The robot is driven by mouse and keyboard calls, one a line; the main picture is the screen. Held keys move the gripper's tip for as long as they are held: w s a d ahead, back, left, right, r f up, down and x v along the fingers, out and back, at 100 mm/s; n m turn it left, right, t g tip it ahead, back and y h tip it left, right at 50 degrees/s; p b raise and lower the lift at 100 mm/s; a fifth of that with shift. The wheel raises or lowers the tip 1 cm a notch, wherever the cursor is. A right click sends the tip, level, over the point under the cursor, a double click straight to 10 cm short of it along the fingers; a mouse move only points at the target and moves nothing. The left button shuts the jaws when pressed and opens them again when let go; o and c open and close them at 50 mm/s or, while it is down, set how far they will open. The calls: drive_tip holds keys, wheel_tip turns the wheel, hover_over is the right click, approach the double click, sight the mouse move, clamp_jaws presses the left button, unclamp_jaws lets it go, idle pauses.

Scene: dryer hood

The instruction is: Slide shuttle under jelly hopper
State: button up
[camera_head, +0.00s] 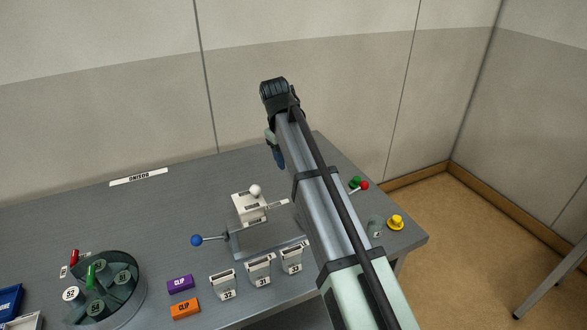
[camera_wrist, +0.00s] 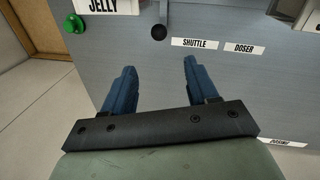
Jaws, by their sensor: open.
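My gripper (camera_wrist: 157,70) is open and empty, its two blue fingers apart above the grey table. In the head view one blue finger (camera_head: 279,158) shows beside my arm near the back of the table. A white block labelled JELLY (camera_wrist: 103,6), cut off by the top edge of the wrist view, lies beyond the fingers. A SHUTTLE label (camera_wrist: 195,43) lies past the right finger. A dark round knob or hole (camera_wrist: 158,32) sits between these two. I cannot tell which part is the shuttle itself. My arm hides part of the station in the head view.
A white box with a white ball (camera_head: 250,205) stands by a blue-knobbed lever (camera_head: 197,240). Several numbered white bins (camera_head: 260,271), purple (camera_head: 180,283) and orange (camera_head: 185,308) clip blocks and a dark turntable (camera_head: 140,292) occupy the front. A DOSER label (camera_wrist: 244,49) lies right of SHUTTLE.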

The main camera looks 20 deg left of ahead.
drive_tip(key=f+m, duration=0.1)
drive_tip(key=f, duration=0.3)
drive_tip(key=w+d+f+m, duration=0.1)
drive_tip(key=f+m, duration=0.1)
drive_tip(key=f, duration=0.3)
drive_tip(key=w+d+f+m, duration=0.1)
drive_tip(key=f, duration=0.3)
drive_tip(key=shift+f+g+h, duration=0.2)
drive_tip(key=shift+g+h, duration=0.1)
idle(0.3)
clamp_jaws()
idle(0.4)
